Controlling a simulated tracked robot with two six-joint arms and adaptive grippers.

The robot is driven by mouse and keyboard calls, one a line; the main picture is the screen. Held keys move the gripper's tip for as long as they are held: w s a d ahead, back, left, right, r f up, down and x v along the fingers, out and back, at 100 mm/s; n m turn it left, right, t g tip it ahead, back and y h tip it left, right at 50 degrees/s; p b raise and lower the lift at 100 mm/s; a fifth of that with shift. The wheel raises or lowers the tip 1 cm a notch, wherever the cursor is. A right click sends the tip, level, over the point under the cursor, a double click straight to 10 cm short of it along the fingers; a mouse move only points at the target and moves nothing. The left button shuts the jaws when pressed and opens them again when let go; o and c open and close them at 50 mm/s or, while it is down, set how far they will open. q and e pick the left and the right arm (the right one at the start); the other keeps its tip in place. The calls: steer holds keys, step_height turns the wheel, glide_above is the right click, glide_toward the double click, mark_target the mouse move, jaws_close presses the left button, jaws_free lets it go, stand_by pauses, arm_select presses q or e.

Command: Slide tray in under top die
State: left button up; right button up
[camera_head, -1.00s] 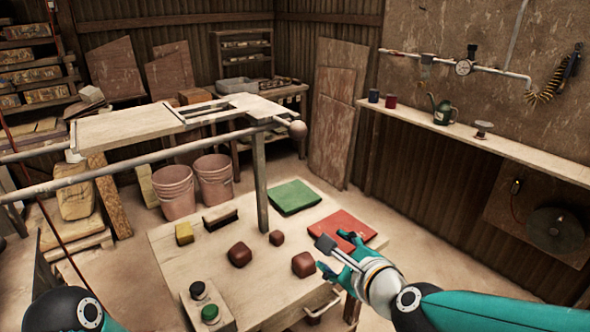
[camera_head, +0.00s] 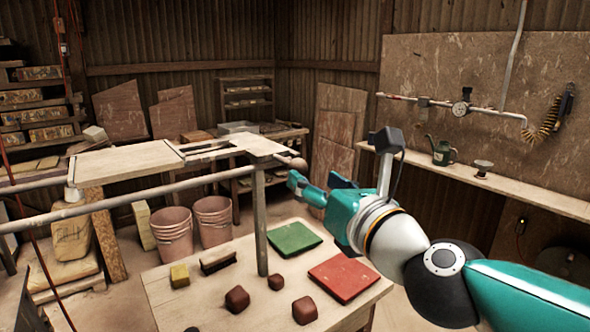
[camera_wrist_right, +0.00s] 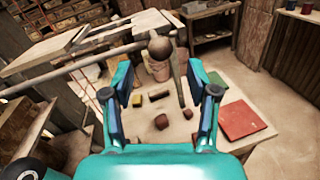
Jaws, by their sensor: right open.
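The tray (camera_head: 255,146) is a pale plate with a dark rectangular opening, lying along metal rails. A round brown knob (camera_head: 298,163) is at its right end; in the right wrist view the knob (camera_wrist_right: 160,47) is ahead of my fingers. A broad pale board (camera_head: 125,161) lies to the left of the opening; I cannot tell whether it is the top die. My right gripper (camera_head: 318,188) is open and empty, its fingertips close to the knob but a little below and right of it in the head view. The left gripper is not in view.
Below the rails, a worktable holds a green tile (camera_head: 294,238), a red tile (camera_head: 343,279), brown lumps (camera_head: 237,299) and a yellow block (camera_head: 179,276). A metal post (camera_head: 260,222) rises from the table under the knob end. Two pink buckets (camera_head: 212,220) stand behind.

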mark_target(302, 171)
steer(key=x, duration=0.7)
steer(key=shift+w+p, duration=0.1)
steer(key=shift+p, duration=0.3)
jaws_close()
